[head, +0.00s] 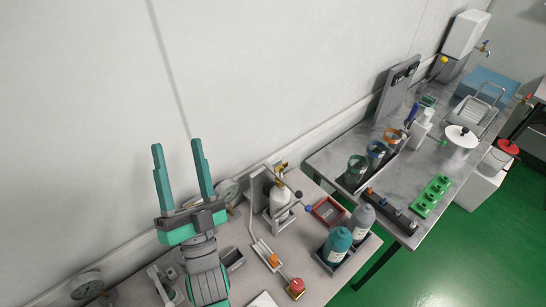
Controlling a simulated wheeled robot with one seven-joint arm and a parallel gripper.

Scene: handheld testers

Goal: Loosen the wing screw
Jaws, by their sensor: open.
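My gripper (177,146) is open and empty at the left of the head view. Its two teal fingers point up in front of the bare wall, well apart. I cannot make out a wing screw for certain; fittings on the near bench are too small to tell. A small white cylinder (280,198) with a brass-coloured valve top (281,171) stands in a holder on the near bench, right of my gripper and apart from it. My gripper touches nothing that I can see. My arm hides part of the near bench.
The near bench (325,284) also bears teal and grey bottles (337,245), a red-rimmed tray (327,211), a red knob (297,285) and a round gauge (87,285). A second bench (420,165) with several items stands behind right. Green floor (470,260) is clear at right.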

